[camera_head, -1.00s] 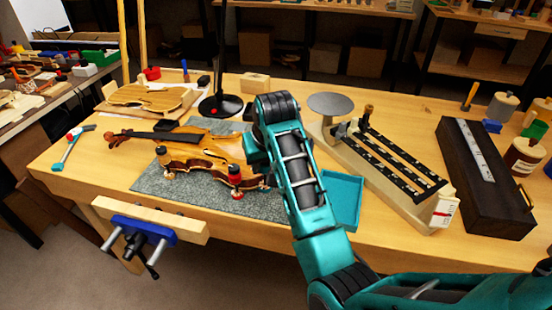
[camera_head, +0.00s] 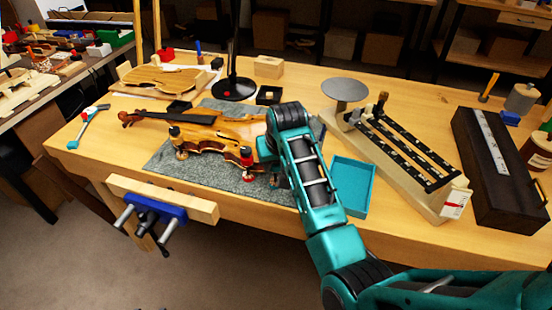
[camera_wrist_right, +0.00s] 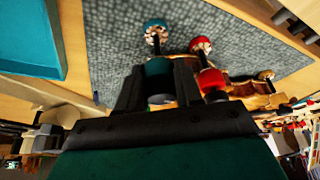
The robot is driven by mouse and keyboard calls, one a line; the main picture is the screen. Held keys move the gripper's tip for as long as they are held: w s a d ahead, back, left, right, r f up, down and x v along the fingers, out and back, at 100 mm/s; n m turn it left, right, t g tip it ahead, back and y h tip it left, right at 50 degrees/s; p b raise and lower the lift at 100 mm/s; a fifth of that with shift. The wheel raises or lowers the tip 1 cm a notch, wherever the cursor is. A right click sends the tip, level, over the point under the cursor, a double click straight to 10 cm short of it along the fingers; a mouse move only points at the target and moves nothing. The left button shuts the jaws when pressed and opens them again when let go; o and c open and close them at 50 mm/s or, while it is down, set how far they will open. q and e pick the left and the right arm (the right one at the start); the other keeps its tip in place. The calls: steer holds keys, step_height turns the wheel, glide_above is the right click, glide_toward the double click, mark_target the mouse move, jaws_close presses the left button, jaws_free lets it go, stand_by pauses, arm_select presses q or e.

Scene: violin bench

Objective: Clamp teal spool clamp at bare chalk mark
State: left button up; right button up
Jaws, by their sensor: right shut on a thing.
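The violin body (camera_head: 215,125) lies on a grey mat (camera_head: 215,178), its neck pointing left. My right gripper (camera_wrist_right: 160,82) is shut on the teal spool clamp (camera_wrist_right: 158,68). The clamp's other teal spool shows farther out in the right wrist view, over the mat, beside the violin edge. Whether it touches the violin is unclear. A red spool clamp (camera_head: 247,158) stands on the violin's near edge, close beside my gripper. A wood-coloured clamp (camera_head: 175,135) stands farther left. My arm hides the violin's right end in the head view. I cannot make out a chalk mark. My left gripper is out of view.
A teal tray (camera_head: 352,185) lies right of my arm. A lamp base (camera_head: 233,89) and small black box (camera_head: 268,95) are behind the violin. A vise (camera_head: 160,207) juts from the front edge.

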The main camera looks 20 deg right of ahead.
steer(key=shift+w+a, duration=0.1)
steer(key=shift+w, duration=1.6)
stand_by(0.7)
stand_by(1.3)
steer(key=o, duration=1.1)
